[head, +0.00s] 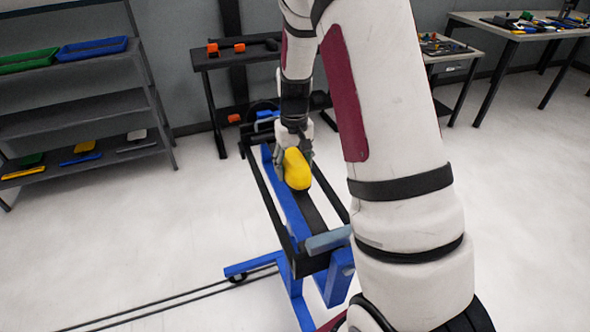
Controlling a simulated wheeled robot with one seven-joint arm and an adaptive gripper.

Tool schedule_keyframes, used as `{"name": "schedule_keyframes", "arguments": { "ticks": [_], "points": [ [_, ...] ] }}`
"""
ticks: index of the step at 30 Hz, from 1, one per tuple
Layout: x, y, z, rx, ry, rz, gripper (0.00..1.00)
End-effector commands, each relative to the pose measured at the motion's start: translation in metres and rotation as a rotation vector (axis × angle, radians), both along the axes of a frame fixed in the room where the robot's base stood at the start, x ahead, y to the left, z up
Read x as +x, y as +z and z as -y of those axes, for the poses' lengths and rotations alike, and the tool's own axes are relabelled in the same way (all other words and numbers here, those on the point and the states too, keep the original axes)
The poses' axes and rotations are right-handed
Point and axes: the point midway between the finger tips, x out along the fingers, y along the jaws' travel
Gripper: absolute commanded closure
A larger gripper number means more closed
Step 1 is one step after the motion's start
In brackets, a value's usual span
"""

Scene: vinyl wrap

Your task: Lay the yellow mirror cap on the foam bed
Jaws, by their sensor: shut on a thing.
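The yellow mirror cap (297,170) is a smooth rounded shell in the middle of the head view. My gripper (291,160) is shut on it and holds it from above and behind. The cap is over a blue and black wheeled stand. A dark padded strip (312,212) along the stand's top looks like the foam bed; it runs below and in front of the cap. I cannot tell whether the cap touches it. The gripper's fingers are partly hidden by the cap.
Black side rails (270,205) edge the stand, and a grey-blue block (328,240) sits at its near end. A shelf (75,125) with trays stands left. A dark table (235,58) with orange items is behind, and worktables (525,32) stand right.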

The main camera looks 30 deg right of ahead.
Motion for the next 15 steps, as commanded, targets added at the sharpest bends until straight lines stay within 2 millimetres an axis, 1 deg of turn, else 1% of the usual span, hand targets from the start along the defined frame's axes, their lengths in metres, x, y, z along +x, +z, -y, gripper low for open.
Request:
{"name": "schedule_keyframes", "arguments": {
  "ticks": [1,4,15],
  "points": [
    [-0.001,-0.008,0.0,0.001,0.0,-0.004,0.72],
    [-0.001,-0.018,0.0,0.0,-0.001,-0.002,0.72],
    [0.0,-0.023,0.0,0.0,0.0,-0.001,0.72]
  ]
}}
